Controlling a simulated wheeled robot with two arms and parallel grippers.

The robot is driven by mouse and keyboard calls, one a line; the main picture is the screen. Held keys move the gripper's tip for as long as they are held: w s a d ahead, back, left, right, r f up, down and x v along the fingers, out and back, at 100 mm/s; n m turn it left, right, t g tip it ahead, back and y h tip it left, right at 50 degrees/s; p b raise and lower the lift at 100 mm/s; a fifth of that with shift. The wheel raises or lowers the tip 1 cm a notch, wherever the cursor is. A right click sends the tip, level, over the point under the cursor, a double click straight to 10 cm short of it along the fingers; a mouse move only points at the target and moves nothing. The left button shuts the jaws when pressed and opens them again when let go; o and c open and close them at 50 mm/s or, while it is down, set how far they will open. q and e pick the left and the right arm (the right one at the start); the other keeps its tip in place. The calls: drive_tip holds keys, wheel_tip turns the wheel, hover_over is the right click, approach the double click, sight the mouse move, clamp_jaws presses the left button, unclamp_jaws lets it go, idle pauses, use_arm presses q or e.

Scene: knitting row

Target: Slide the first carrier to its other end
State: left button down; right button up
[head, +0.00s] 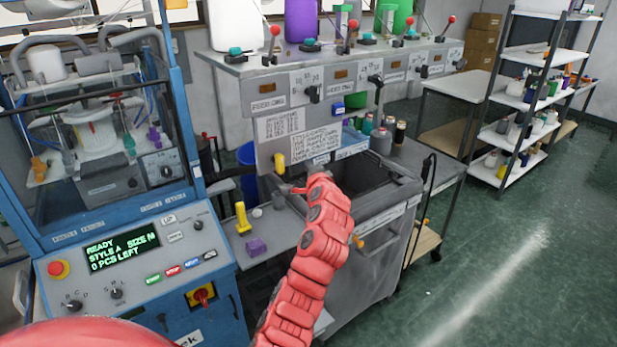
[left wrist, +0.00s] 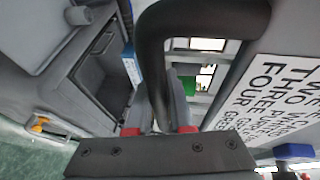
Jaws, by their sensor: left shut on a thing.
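My left gripper (head: 291,189) is at the front of the grey yarn stand, beside the dark open bin and below a yellow piece (head: 279,162). In the left wrist view my gripper (left wrist: 158,130) has its red-tipped fingers closed together. A thick dark curved bar (left wrist: 205,15) runs down to them and seems to be between them; the grip itself is largely hidden. I cannot tell for sure which part is the first carrier. A yellow upright piece (head: 241,218) stands on the grey shelf left of the bin. My right gripper is not in view.
The grey bin (head: 400,190) stands right of my arm. The blue machine (head: 150,215) with a lit display is close on the left. Printed signs (head: 318,143) hang above my gripper. Yarn cones (head: 300,20) and red-knobbed levers top the stand. Floor is clear at right.

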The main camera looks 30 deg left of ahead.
use_arm(q)
drive_tip(key=shift+r+p, duration=0.55)
drive_tip(key=shift+r, duration=1.7)
drive_tip(key=c, duration=0.8)
unclamp_jaws()
drive_tip(key=shift+f, duration=0.2)
drive_tip(key=shift+d, duration=0.1)
